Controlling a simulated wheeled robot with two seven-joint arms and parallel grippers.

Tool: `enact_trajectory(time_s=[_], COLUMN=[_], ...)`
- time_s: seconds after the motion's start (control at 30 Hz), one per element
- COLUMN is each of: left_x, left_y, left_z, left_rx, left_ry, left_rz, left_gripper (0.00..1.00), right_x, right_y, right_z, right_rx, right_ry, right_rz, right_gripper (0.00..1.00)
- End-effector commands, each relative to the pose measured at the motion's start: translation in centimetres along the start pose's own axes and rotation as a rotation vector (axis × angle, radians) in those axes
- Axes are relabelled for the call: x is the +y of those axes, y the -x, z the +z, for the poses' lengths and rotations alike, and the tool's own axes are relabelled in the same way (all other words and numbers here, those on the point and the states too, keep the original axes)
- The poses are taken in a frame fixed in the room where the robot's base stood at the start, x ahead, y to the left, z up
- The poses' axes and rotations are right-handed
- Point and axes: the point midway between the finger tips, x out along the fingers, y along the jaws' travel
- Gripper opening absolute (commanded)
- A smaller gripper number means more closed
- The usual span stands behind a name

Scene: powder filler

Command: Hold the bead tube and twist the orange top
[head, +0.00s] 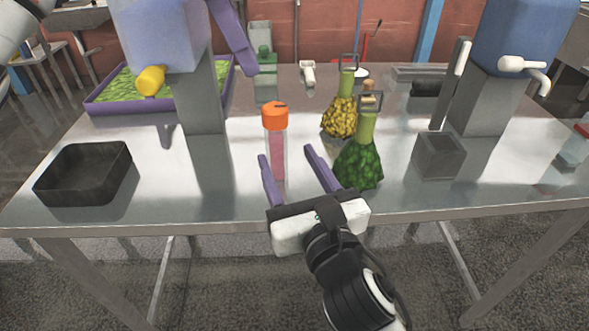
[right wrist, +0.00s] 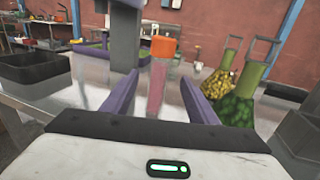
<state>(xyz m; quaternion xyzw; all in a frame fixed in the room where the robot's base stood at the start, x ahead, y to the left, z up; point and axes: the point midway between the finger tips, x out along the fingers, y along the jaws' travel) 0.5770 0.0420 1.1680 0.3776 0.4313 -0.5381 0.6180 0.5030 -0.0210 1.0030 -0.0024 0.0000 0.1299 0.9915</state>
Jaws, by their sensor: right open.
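The bead tube (head: 277,155) stands upright on the table, clear with pink filling, and its orange top (head: 274,115) sits on its upper end. In the right wrist view the tube (right wrist: 157,88) and orange top (right wrist: 163,48) appear in the gap between my fingers. My right gripper (head: 285,151) is open, its two purple fingers pointing toward the tube from the table's front side. In the head view the tube lies close to the left finger; contact cannot be told. Of my left arm only a white part shows in the top-left corner, with no fingers visible.
Green (head: 360,162) and yellow (head: 340,118) filled flasks stand right of the tube. A grey cup (head: 439,155) is farther right, a black tray (head: 84,173) at left. Two hopper machines (head: 205,95) (head: 478,108) stand behind.

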Motion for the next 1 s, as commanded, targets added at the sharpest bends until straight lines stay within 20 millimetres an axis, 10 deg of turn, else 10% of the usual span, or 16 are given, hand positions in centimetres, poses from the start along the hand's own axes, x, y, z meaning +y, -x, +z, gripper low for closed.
enact_trajectory(time_s=[0.43,0.87,1.0], left_x=[0.0,0.0,0.0], left_y=[0.0,0.0,0.0], left_z=[0.0,0.0,0.0], left_rx=[0.0,0.0,0.0], left_ry=[0.0,0.0,0.0], left_rz=[0.0,0.0,0.0], left_gripper=[0.31,0.31,0.31], right_x=[0.0,0.0,0.0], right_y=[-7.3,-8.4,-8.3], right_z=[0.1,0.0,0.0], right_rx=[0.0,-0.001,-0.001], right_ry=[-0.005,-0.004,-0.004], right_rz=[0.0,0.001,0.001], right_gripper=[0.54,0.54,0.33])
